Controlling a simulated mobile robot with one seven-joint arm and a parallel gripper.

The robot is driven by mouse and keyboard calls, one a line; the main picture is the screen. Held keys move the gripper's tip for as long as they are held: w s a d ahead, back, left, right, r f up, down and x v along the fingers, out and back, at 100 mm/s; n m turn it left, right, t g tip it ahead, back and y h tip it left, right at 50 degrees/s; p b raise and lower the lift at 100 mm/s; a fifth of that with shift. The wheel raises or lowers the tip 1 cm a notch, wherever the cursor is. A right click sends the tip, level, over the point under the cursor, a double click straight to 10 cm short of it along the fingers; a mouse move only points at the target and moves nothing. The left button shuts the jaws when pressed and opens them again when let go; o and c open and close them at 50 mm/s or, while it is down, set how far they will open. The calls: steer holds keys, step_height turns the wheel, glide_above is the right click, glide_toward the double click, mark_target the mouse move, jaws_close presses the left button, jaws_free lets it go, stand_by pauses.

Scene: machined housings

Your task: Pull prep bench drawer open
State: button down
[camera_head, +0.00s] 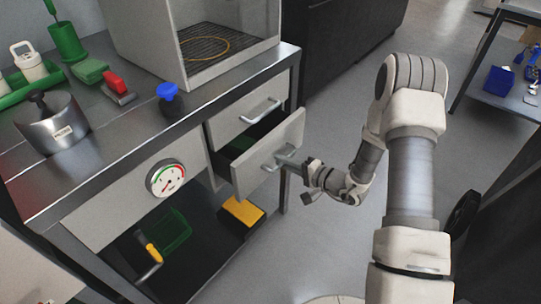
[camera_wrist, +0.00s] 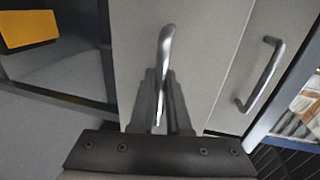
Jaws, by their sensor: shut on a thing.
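The prep bench drawer (camera_head: 268,158) is the lower of two drawers under the bench top, and it stands partly out, with its dark inside showing behind the front panel. Its bar handle (camera_wrist: 167,45) runs up between my fingers in the wrist view. My gripper (camera_head: 290,162) is shut on this handle in front of the drawer. In the wrist view my gripper (camera_wrist: 161,105) shows both fingers on either side of the handle. The handle's lower end is partly hidden by the fingers. The upper drawer (camera_head: 243,113) is closed.
The bench top (camera_head: 130,130) carries a steel pot (camera_head: 52,125), a blue-topped item (camera_head: 169,97) and a glass-fronted box (camera_head: 200,45). A gauge (camera_head: 166,178) is on the bench front. A lower shelf holds a yellow-topped box (camera_head: 243,211). Grey floor (camera_head: 330,125) is clear right of the drawer.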

steer(key=f+b+v, duration=0.2)
steer(key=v, duration=0.7)
steer(key=f+b+v, duration=0.2)
steer(key=v, duration=0.8)
steer(key=shift+v, duration=0.8)
steer(key=shift+f, duration=0.2)
steer(key=c, duration=0.9)
jaws_free()
steer(key=p+v, duration=0.3)
steer(key=v, duration=1.4)
steer(key=shift+d, duration=0.2)
